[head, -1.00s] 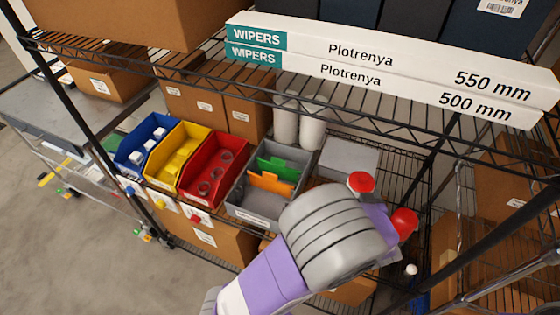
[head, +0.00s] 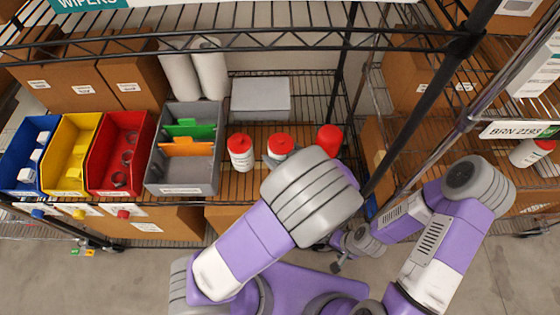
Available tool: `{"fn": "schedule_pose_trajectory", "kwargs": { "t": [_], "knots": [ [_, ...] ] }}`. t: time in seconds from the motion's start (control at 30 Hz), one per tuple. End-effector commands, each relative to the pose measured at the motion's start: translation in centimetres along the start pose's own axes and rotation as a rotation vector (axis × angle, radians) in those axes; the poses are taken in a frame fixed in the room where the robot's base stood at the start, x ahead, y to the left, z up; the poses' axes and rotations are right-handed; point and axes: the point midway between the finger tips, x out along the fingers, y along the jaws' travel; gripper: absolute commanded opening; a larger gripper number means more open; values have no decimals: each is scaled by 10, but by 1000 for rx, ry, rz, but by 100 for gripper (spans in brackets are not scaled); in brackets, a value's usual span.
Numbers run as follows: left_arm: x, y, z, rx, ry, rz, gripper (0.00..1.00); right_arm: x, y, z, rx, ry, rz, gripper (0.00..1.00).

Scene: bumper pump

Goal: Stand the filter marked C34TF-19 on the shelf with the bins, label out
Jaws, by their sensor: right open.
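The shelf with the bins (head: 232,190) runs across the middle of the head view. Three red-topped canisters stand right of the grey bin: a white one (head: 241,158), one with a grey-green band (head: 281,148), and one showing mostly red (head: 329,138), partly behind my left wrist. Another white canister with a red end (head: 530,152) is on the rack at the far right. No marking C34TF-19 is readable on any of them. My left arm's wrist covers the shelf front; its gripper is hidden. My right gripper (head: 341,258) is open, low in front of the shelf.
Blue (head: 22,152), yellow (head: 70,150), red (head: 122,152) and grey (head: 183,172) bins fill the left of the shelf. A grey box (head: 260,98) and white rolls (head: 210,68) stand behind. A black post (head: 410,125) separates the racks.

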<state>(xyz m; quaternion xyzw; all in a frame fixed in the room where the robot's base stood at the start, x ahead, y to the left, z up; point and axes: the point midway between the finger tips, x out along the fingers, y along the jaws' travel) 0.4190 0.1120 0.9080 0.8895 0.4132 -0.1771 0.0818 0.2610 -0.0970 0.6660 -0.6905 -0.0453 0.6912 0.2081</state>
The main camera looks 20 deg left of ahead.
Motion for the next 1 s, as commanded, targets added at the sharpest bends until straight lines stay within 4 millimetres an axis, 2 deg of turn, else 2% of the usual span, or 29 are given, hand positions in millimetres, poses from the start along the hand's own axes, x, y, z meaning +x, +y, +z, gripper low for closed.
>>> {"fn": "schedule_pose_trajectory", "kwargs": {
  "t": [0.33, 0.73, 0.77, 0.9, 1.0],
  "knots": [
    [15, 0, 34, 0, 4, 0, 23, 16, 6, -1, 0, 0, 0, 89],
    [16, 0, 37, -1, 3, 0, 23, 16, 6, -1, 0, 0, 0, 89],
    [16, 0, 38, -1, 0, 1, 82, 16, 6, -1, 0, 0, 0, 89],
    [16, 0, 38, -1, 0, 1, 100, 16, 6, -1, 0, 0, 0, 89],
    [16, 0, 38, -1, 0, 1, 100, 16, 6, -1, 0, 0, 0, 89]
  ]
}}
